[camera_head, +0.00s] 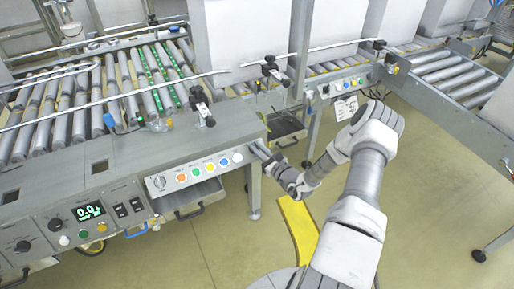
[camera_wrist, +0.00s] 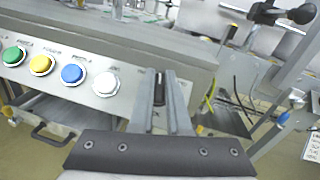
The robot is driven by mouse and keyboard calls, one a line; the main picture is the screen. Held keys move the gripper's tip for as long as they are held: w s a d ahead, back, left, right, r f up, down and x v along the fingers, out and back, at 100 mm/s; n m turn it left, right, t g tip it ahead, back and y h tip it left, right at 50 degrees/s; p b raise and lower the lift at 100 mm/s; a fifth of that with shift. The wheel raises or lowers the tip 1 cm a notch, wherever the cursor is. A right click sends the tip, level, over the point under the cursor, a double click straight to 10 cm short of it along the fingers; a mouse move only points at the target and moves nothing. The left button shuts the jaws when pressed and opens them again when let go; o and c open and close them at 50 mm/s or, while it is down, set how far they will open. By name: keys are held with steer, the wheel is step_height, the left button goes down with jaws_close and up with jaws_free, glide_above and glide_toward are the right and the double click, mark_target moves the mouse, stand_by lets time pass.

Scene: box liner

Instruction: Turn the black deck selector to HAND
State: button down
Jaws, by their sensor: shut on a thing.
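My gripper (camera_head: 259,150) is at the right end of the button panel, past the white button, in the head view. In the wrist view my two grey fingers (camera_wrist: 162,82) point at the panel's right end and are shut on a narrow dark piece, which looks like the black deck selector (camera_wrist: 160,90). The fingers hide most of the selector and its position marks; which way it points cannot be told. A few letters show just below it but are too small to read. In the head view my gripper covers it.
The panel (camera_head: 213,188) carries orange, green, yellow, blue and white (camera_wrist: 106,84) buttons left of my fingers. A lower box with a display (camera_head: 89,211) and black knobs (camera_head: 55,224) stands at left. Roller conveyors (camera_head: 70,105) lie behind. A yellow floor strip (camera_head: 298,228) lies below my arm.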

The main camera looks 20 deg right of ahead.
steer(key=n+g+y, duration=0.1)
steer(key=n+y, duration=0.1)
steer(key=f+n+g+y+b, duration=0.1)
steer(key=n+y, duration=0.1)
steer(key=n, duration=0.1)
steer(key=shift+s+d, duration=0.15)
steer(key=shift+n+g+y+b, duration=0.45)
steer(key=shift+n+g+y, duration=0.5)
steer(key=shift+n, duration=0.65)
steer(key=shift+d+r+g, duration=0.1)
steer(key=shift+g, duration=0.15)
steer(key=c, duration=0.9)
jaws_free()
steer(key=shift+r, duration=0.1)
steer(key=p+v, duration=0.3)
steer(key=v, duration=1.4)
steer(key=shift+s, duration=0.15)
